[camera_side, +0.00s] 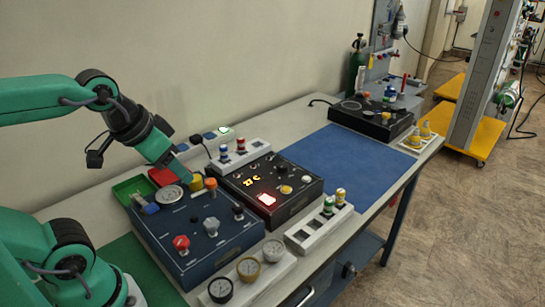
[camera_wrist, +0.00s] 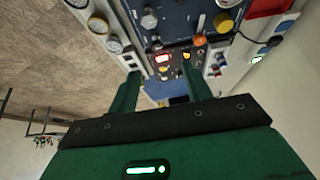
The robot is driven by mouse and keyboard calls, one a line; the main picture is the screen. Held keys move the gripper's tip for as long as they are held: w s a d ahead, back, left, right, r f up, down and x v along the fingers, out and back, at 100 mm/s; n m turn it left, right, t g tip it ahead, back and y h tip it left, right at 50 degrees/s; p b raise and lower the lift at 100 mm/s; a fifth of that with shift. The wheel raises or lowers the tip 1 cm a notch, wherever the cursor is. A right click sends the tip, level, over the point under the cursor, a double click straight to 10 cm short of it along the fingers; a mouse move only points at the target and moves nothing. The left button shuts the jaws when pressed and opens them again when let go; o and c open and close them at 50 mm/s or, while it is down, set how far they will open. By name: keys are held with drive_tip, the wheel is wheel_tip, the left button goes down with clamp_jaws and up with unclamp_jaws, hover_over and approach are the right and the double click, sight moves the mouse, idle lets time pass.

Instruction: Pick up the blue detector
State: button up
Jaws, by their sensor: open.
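The rack also shows at the right of the wrist view (camera_wrist: 216,62). My gripper (camera_side: 183,176) is over the blue control panel (camera_side: 168,224), left of the rack and apart from the cylinders. In the wrist view, its two green fingers (camera_wrist: 160,82) are spread, with nothing seen between them.
A black panel (camera_side: 296,204) with a lit red display stands beside the blue panel. A near white rack (camera_side: 303,238) holds green and yellow cylinders. Gauges (camera_side: 247,269) line the front. A green tray (camera_side: 121,189) is near the wall. The blue mat (camera_side: 372,152) is clear.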

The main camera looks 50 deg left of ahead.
drive_tip(key=w+a+r+g, duration=0.2)
drive_tip(key=w+a, duration=0.1)
drive_tip(key=w, duration=0.4)
drive_tip(key=n+g, duration=0.1)
drive_tip(key=g, duration=0.3)
hover_over(223, 146)
wheel_tip(223, 146, down, 8)
drive_tip(key=shift+f, duration=0.1)
drive_tip(key=shift+a+f, duration=0.1)
drive_tip(key=shift+f, duration=4)
clamp_jaws()
drive_tip(key=shift+r, duration=0.2)
